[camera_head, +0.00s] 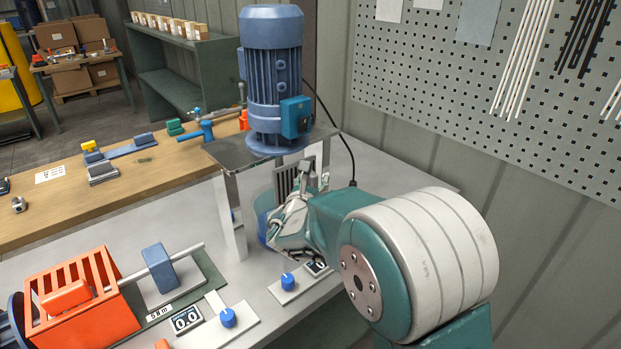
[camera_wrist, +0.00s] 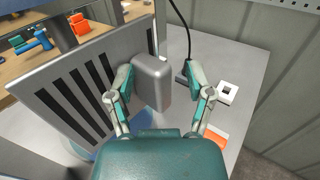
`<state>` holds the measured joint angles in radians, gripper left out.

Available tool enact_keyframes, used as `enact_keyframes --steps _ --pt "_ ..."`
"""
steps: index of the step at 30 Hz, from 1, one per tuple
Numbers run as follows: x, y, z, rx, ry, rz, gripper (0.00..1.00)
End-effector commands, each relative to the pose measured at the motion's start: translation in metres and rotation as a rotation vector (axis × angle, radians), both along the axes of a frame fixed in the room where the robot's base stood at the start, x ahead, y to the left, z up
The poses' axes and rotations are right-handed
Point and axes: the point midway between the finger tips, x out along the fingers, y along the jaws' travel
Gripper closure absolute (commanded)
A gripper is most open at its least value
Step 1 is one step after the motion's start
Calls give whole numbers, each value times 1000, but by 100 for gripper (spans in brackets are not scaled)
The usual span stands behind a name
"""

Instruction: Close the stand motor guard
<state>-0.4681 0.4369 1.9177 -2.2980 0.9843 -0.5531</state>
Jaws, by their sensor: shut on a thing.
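The stand motor guard (camera_wrist: 85,88) is a grey slotted panel at the left of the wrist view. Part of it shows in the head view (camera_head: 284,182), under the stand's top plate (camera_head: 232,151). A rounded grey block (camera_wrist: 152,84) at the guard's right edge lies between the fingers of my gripper (camera_wrist: 158,74). My gripper is shut on this block, with the left finger beside it; the right finger's contact is not clear. In the head view my gripper (camera_head: 300,190) is at the stand's right side. The blue motor (camera_head: 272,75) stands on top.
Blue-knob control boxes (camera_head: 288,283) sit at the bench's front edge. An orange slotted guard (camera_head: 72,293) with a shaft is at the left. A black cable (camera_head: 345,150) runs down behind the stand. The perforated wall panel (camera_head: 430,100) is at the right.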

Motion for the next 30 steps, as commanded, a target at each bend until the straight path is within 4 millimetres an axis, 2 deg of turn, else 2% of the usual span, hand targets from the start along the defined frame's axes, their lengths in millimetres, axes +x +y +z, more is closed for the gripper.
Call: enact_keyframes --steps 9,15,19,27,28,29,30 --pt "-65 20 -1 -5 1 5 51" --pt "-97 29 -2 -5 2 6 51" --pt "-106 30 -2 -6 1 5 51" --pt "-108 29 -2 -5 2 4 51" --pt "-108 29 -2 -5 2 4 60" --pt "-108 29 -3 -3 4 3 74" --pt "-107 27 -5 4 15 -1 92"
